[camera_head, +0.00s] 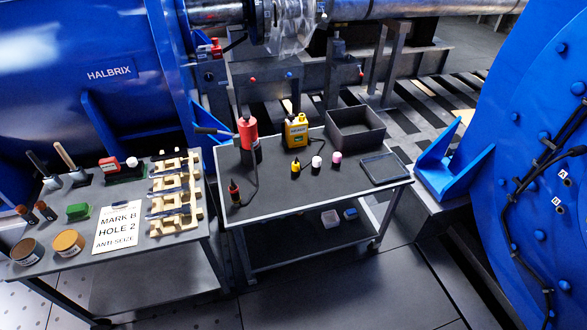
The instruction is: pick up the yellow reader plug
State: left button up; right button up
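A small yellow-topped piece with a dark base (295,168) stands on the middle cart's top; it looks like the yellow reader plug. A white-topped piece (316,162) and a pink-topped piece (336,159) stand in a row to its right. Behind it stands a yellow handheld reader (296,131) with a dark screen area. The pieces are too small to show fine detail. Neither of my grippers is in view.
The left cart holds wooden racks (176,192), tins and a sign (117,228). The middle cart's front is clear.

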aim_at(295, 166)
jog(key=z, duration=1.8)
jog(key=j+u, duration=0.1)
jog(key=u, duration=1.15)
jog(key=i+j, duration=0.2)
jog(key=i, duration=0.25)
jog(key=i+j, duration=0.15)
jog(key=i, duration=0.3)
jog(key=i+j, duration=0.2)
jog(key=i, duration=0.25)
